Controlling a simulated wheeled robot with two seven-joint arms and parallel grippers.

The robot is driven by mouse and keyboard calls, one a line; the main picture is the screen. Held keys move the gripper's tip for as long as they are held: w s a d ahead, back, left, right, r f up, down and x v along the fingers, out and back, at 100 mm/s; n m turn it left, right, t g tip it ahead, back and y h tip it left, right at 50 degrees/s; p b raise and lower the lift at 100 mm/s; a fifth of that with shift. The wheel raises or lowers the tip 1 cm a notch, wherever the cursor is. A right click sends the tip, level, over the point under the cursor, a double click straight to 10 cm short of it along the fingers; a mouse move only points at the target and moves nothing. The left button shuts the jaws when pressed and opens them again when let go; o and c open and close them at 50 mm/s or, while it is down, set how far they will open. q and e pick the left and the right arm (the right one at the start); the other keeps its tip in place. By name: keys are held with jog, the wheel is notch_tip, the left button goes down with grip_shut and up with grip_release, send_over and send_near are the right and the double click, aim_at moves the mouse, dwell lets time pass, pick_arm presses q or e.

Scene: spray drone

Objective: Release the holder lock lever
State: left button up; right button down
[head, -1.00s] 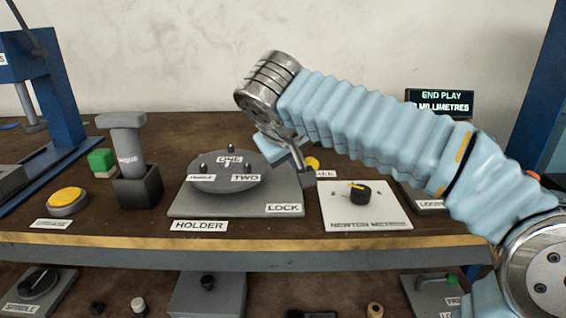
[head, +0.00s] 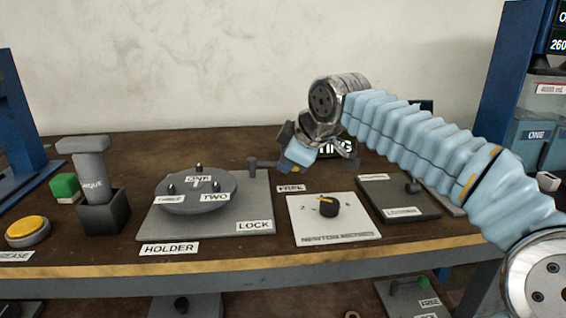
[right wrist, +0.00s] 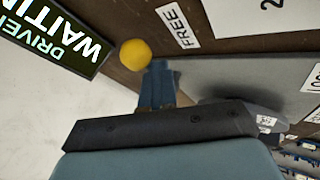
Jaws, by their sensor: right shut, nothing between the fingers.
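The holder is a grey plate (head: 160,228) with a round disc (head: 215,183) bearing pegs and the labels ONE, TWO and THREE. A grey post of its lock lever (head: 254,165) stands at the plate's back right corner. A bar runs right from it towards my right gripper (head: 293,166). The LOCK label (head: 254,226) is at the front right; the FREE label (head: 290,188) lies right of the plate. In the right wrist view, a yellow ball knob (right wrist: 135,53) sits just beyond the shut fingertips (right wrist: 158,68), which hide what lies below. Contact is unclear. My left gripper is out of view.
Right of the holder are a NEWTON METRES dial panel (head: 335,228) and a dark panel (head: 400,200). A lit screen (right wrist: 50,35) stands behind my gripper.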

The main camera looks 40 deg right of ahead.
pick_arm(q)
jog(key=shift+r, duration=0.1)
pick_arm(e)
jog(key=shift+w+d, duration=0.2)
jog(key=shift+d, duration=0.5)
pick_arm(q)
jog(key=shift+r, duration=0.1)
pick_arm(e)
jog(key=shift+r, duration=0.15)
